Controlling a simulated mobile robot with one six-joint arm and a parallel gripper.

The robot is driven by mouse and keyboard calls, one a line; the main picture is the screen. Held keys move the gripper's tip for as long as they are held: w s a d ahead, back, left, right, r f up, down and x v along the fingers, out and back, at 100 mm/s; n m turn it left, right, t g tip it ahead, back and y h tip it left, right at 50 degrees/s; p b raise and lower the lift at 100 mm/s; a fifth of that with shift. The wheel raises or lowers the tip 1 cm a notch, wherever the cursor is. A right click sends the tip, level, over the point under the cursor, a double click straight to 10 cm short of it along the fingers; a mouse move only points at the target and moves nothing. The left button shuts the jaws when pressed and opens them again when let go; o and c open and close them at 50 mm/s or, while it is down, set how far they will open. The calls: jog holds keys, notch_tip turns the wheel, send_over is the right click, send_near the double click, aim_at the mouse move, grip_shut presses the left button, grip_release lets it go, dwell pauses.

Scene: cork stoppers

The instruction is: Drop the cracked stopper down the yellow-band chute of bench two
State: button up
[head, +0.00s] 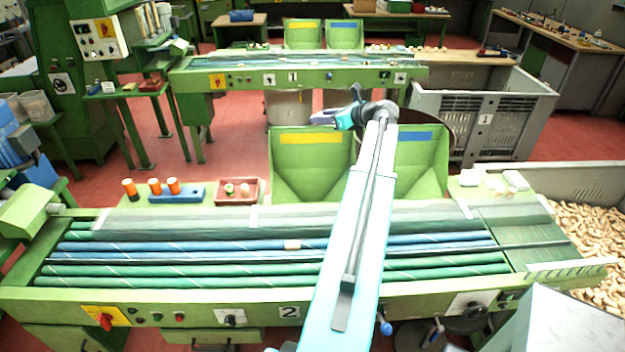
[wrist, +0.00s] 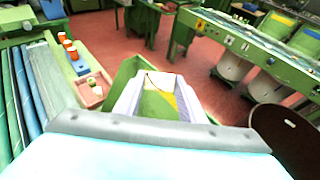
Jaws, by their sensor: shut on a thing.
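My gripper (head: 328,117) is at the end of my outstretched arm, beyond bench two (head: 250,308). In the head view it shows just above the back edge of the yellow-band chute (head: 300,165), towards its right side. In the wrist view my gripper (wrist: 160,84) points down with its pale fingers close together. A small pale piece, seemingly the stopper (wrist: 161,79), shows between the tips with a thin dark line; most of it is hidden. Green and yellow of the chute show between the fingers below. The chute's green wall (wrist: 124,74) is left of them.
The blue-band chute (head: 415,165) stands right of the yellow one. A single cork (head: 292,244) lies on the rollers. A red-brown tray (head: 238,198) and a blue rack (head: 188,195) stand left of the chutes. Bench one (head: 300,78) has similar yellow and blue chutes behind it.

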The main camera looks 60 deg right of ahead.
jog(key=shift+f, duration=0.2)
jog(key=shift+f+b, duration=2.6)
jog(key=shift+f, duration=0.25)
jog(key=o, duration=1.1)
jog(key=b+v, duration=0.4)
jog(key=v, duration=0.9)
jog(key=shift+s+a+r, duration=0.1)
jog(key=shift+s+r, duration=0.1)
jog(key=shift+s, duration=0.1)
